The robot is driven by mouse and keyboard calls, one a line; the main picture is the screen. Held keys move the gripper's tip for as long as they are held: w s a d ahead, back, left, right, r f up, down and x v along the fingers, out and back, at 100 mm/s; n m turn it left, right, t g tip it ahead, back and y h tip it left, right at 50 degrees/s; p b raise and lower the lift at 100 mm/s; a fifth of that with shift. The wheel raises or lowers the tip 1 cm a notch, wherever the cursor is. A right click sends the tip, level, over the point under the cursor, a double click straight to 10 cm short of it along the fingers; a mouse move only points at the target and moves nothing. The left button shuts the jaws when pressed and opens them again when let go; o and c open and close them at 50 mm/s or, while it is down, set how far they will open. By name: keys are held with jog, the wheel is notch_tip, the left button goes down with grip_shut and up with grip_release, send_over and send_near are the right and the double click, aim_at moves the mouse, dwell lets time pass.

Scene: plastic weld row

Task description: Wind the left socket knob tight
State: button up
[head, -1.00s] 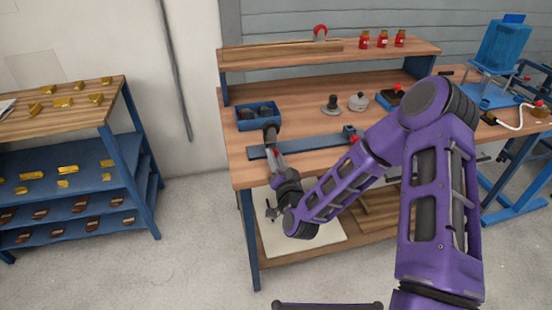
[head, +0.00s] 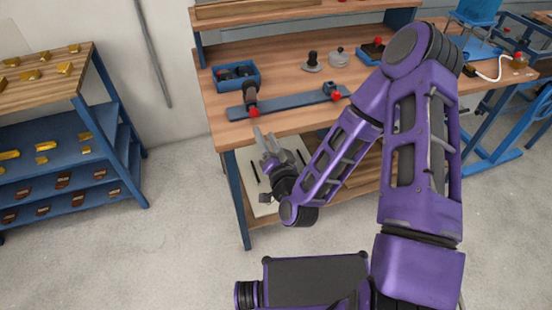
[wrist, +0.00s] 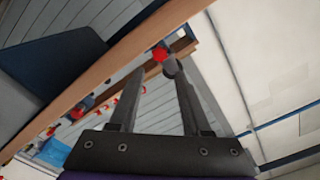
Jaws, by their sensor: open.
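The left socket knob (head: 254,112) is red, on the front of a dark upright socket (head: 251,95) at the left end of the blue rail (head: 290,102). My gripper (head: 263,133) is open and empty, in front of the bench edge and just short of this knob in the head view. In the wrist view the red knob (wrist: 160,54) shows just beyond the fingertips of my gripper (wrist: 158,80), between their lines, with a grey cylinder behind it. I see no contact. A second red knob (head: 335,96) sits on the rail's right socket (head: 329,88).
A blue bin (head: 236,77) with dark parts stands behind the rail's left end. A black-knobbed part (head: 312,62) and a grey lidded pot (head: 338,57) stand farther back. A shelf with gold and brown bars (head: 70,150) is at the left. The floor between is clear.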

jog(key=p+v, duration=0.5)
jog(key=v, duration=0.4)
jog(key=shift+p, duration=0.4)
